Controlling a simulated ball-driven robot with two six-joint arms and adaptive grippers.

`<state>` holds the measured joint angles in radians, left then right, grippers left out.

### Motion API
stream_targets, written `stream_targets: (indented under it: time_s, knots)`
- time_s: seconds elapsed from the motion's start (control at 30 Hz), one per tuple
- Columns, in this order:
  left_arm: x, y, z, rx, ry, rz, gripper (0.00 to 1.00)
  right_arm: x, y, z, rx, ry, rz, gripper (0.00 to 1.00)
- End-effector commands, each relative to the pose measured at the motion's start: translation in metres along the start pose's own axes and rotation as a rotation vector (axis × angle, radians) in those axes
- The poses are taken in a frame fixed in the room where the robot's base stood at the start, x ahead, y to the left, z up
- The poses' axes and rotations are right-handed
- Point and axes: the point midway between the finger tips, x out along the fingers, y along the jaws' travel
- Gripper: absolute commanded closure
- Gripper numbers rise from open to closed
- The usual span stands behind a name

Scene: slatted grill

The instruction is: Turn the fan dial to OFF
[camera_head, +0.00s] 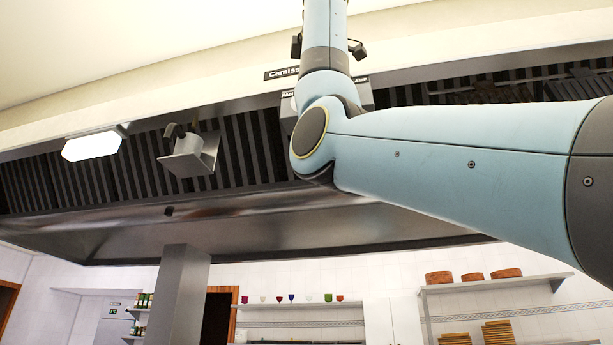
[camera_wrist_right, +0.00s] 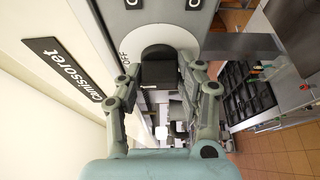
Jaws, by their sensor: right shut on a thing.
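The fan dial is a dark block-shaped knob (camera_wrist_right: 158,70) on a pale round disc (camera_wrist_right: 160,36), seen in the right wrist view. In the head view my right arm covers the dial and most of the grey control box (camera_head: 370,96). Parts of the FAN and LAMP labels show beside the arm. My left gripper is in neither view.
The range hood (camera_head: 200,225) with dark slatted filters spans the head view. A lit lamp (camera_head: 92,145) and a metal bracket (camera_head: 190,155) are on its left. A black name plate (camera_wrist_right: 65,70) is beside the gripper in the wrist view. Shelves with glasses and dishes stand far below.

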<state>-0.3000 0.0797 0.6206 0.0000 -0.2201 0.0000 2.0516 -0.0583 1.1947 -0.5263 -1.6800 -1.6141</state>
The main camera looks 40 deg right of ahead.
Motion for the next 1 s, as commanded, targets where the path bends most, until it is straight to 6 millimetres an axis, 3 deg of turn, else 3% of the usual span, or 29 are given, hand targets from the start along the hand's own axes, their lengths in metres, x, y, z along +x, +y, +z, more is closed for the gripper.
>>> stream_targets:
  time_s: [0.07, 0.1, 0.27, 0.63, 0.77, 1.0]
  knots:
    - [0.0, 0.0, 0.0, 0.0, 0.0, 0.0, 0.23, 0.001, -0.002, -0.001, -0.002, 0.0, -0.005, 0.96]
    - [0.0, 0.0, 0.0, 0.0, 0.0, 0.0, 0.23, 0.001, -0.002, -0.001, -0.002, 0.0, -0.005, 0.62]
    - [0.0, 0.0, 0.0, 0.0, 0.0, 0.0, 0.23, 0.001, -0.001, -0.001, -0.001, 0.0, -0.003, 0.41]
    - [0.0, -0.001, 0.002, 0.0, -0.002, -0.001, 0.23, -0.007, 0.0, -0.001, 0.001, 0.0, 0.001, 0.4]
    - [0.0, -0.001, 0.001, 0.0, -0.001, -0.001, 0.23, -0.028, 0.0, -0.001, 0.001, 0.003, 0.003, 0.4]
    - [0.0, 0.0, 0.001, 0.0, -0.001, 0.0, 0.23, -0.083, 0.0, -0.001, 0.001, 0.002, 0.002, 0.4]
